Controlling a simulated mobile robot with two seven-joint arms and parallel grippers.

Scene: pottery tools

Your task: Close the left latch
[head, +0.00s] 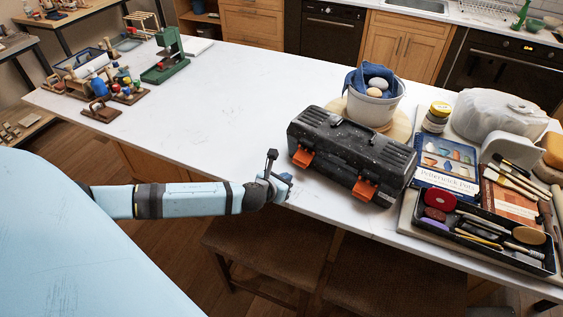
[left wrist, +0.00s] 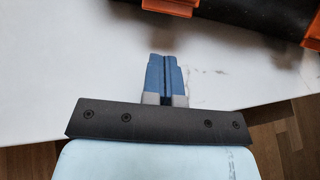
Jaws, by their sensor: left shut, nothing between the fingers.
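A black toolbox (head: 350,150) with a flat closed lid stands on the white counter. Its left latch (head: 303,158) is orange and juts out from the front face; its right latch (head: 364,190) is orange too and also sticks out. My left gripper (head: 287,181) is shut and empty, over the counter's front edge, just in front of and below the left latch, apart from it. In the left wrist view the blue fingers (left wrist: 164,75) are pressed together, with the left latch (left wrist: 170,6) at the top edge, above them in the picture. My right gripper is not in view.
A white bucket (head: 375,107) with a blue cloth stands behind the toolbox. A black tray of tools (head: 480,232) and books (head: 448,160) lie to its right. The counter (head: 230,110) left of the toolbox is clear. Stools (head: 265,240) stand below the front edge.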

